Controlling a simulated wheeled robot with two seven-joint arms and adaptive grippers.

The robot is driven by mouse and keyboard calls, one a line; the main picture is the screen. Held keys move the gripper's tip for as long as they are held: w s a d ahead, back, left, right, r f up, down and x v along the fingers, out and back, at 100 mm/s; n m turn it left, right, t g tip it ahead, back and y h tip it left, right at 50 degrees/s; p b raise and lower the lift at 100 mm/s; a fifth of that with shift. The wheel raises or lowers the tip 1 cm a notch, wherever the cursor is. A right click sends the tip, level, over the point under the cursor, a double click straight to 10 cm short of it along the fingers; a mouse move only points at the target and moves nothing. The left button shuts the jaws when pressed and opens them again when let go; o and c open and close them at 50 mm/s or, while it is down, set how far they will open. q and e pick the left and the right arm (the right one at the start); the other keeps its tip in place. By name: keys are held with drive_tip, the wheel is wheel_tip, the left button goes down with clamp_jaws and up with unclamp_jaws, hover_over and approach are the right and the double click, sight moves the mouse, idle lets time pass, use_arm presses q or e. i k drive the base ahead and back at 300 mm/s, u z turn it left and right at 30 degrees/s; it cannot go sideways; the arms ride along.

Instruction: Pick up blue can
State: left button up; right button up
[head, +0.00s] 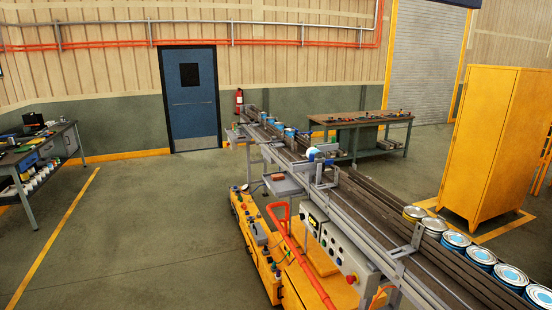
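Several blue cans with light-blue tops and silver rims stand upright on the right side of the roller conveyor (355,207). The farthest of this row is one blue can (455,240). Closer ones are a second blue can (481,256), a third blue can (511,276) and a can cut by the right edge. A can with a yellow side (414,213) and a pale-topped can (434,226) stand just beyond them. Small blue cans (290,131) also show far along the conveyor. Neither of my grippers is in view.
A control box (335,240) and orange rail (298,262) stand beside the conveyor, above a yellow base (258,250). A yellow cabinet (492,140) stands at right. Workbenches stand at left (45,148) and at the back (350,119). The left floor is clear.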

sight(319, 154)
drive_tip(key=u, duration=0.75)
drive_tip(key=i, duration=1.05)
drive_tip(key=u, duration=0.6)
